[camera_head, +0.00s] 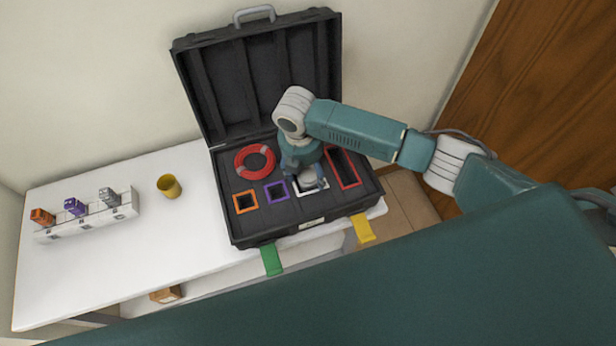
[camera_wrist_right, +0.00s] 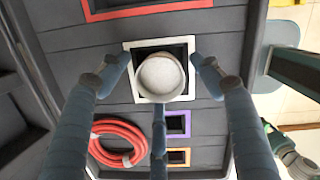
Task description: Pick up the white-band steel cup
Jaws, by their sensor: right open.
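The white-band steel cup (camera_wrist_right: 161,77) stands in the white-framed square slot (camera_wrist_right: 130,70) of the open black case. In the head view the cup (camera_head: 310,179) is partly hidden by my right gripper (camera_head: 306,178). In the right wrist view my right gripper (camera_wrist_right: 160,80) is open, with its fingers spread around the cup. I see a gap between the fingertips and the cup. My left gripper is not in view.
The black case (camera_head: 290,226) also holds a red hose coil (camera_head: 254,161), and orange, purple and red framed slots. A yellow cup (camera_head: 168,186) and a white rack (camera_head: 90,222) with several small items stand on the white table (camera_head: 110,270). Green and yellow tabs hang at the front.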

